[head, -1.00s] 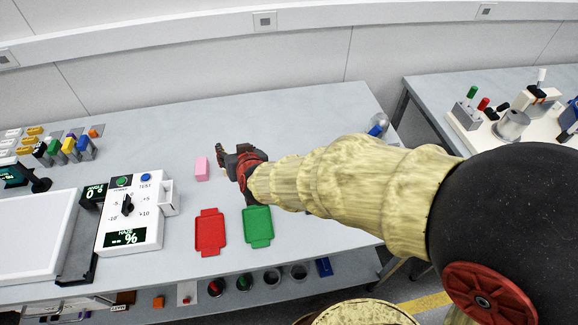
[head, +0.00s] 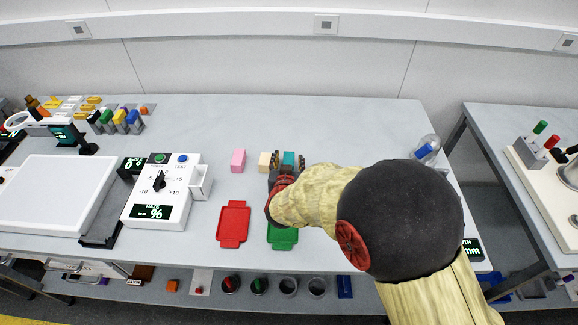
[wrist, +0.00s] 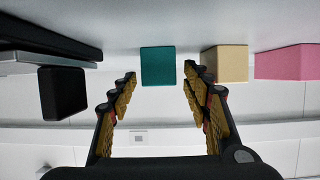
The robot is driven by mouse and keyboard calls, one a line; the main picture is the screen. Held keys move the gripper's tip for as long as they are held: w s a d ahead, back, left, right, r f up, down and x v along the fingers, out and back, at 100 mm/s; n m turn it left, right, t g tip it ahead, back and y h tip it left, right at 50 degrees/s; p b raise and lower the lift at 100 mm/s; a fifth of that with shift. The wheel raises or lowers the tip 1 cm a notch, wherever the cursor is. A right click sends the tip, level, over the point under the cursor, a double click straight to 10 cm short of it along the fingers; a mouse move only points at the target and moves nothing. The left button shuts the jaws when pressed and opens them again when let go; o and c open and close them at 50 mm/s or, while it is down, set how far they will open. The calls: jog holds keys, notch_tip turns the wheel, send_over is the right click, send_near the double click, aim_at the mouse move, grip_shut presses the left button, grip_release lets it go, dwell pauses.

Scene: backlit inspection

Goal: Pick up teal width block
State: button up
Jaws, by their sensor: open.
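The teal block (head: 289,158) stands on the bench behind the green tray, partly hidden by my gripper in the head view. In the wrist view the teal block (wrist: 158,66) shows in the gap between my fingertips, with clear space on both sides. My gripper (wrist: 160,78) is open and empty, its fingers spread either side of the block's line. In the head view my gripper (head: 281,163) is right at the block's front; whether the tips reach past its near face I cannot tell.
A beige block (head: 264,160) stands close left of the teal one, with a pink block (head: 238,160) further left. A red tray (head: 233,222) and a green tray (head: 283,238) lie in front. A black object (wrist: 62,92) shows left in the wrist view.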

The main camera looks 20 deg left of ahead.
aim_at(288, 158)
jog(key=shift+w+a+f, duration=0.1)
jog(key=shift+w+f, duration=0.05)
jog(key=shift+w, duration=0.35)
jog(key=shift+c, duration=0.4)
jog(key=c, duration=1.1)
grip_shut()
jog(key=shift+r+p, duration=0.35)
jog(key=shift+r, duration=0.3)
notch_tip(288, 158, up, 2)
jog(key=shift+r+p, duration=0.25)
jog(key=shift+p, duration=0.55)
jog(key=s+d+r+p, duration=0.5)
jog(key=s+r, duration=0.4)
jog(key=s, duration=0.3)
jog(key=shift+s+d+r, duration=0.15)
jog(key=shift+s+d, duration=0.15)
jog(key=shift+d, duration=0.3)
